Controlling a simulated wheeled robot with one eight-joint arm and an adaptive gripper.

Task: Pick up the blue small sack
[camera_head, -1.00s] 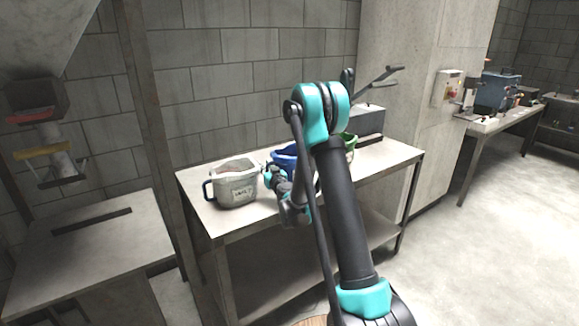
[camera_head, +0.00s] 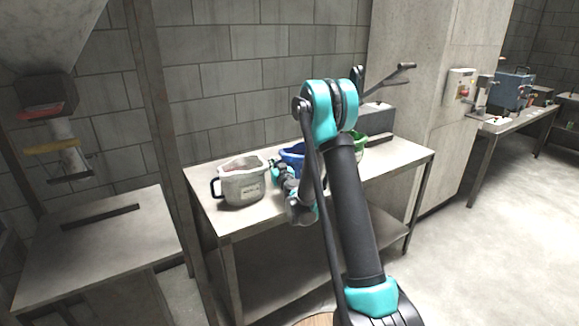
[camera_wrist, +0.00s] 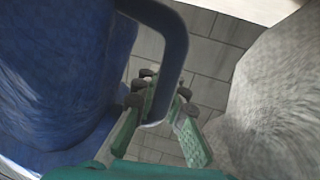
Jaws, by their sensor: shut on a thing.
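The blue small sack (camera_head: 291,156) stands on the table, partly hidden behind my arm. In the wrist view its blue side (camera_wrist: 50,70) fills the left, and its dark blue loop handle (camera_wrist: 176,45) curves down between my fingers. My gripper (camera_wrist: 160,88) is shut on that handle, beside the sack's body. In the head view my gripper (camera_head: 277,170) is small, between the blue sack and a grey-white sack.
The grey-white sack (camera_head: 243,187) with a dark blue handle stands close on the left; it fills the right of the wrist view (camera_wrist: 275,105). A green container (camera_head: 357,146) and a grey box (camera_head: 376,121) are to the right on the table (camera_head: 400,160).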

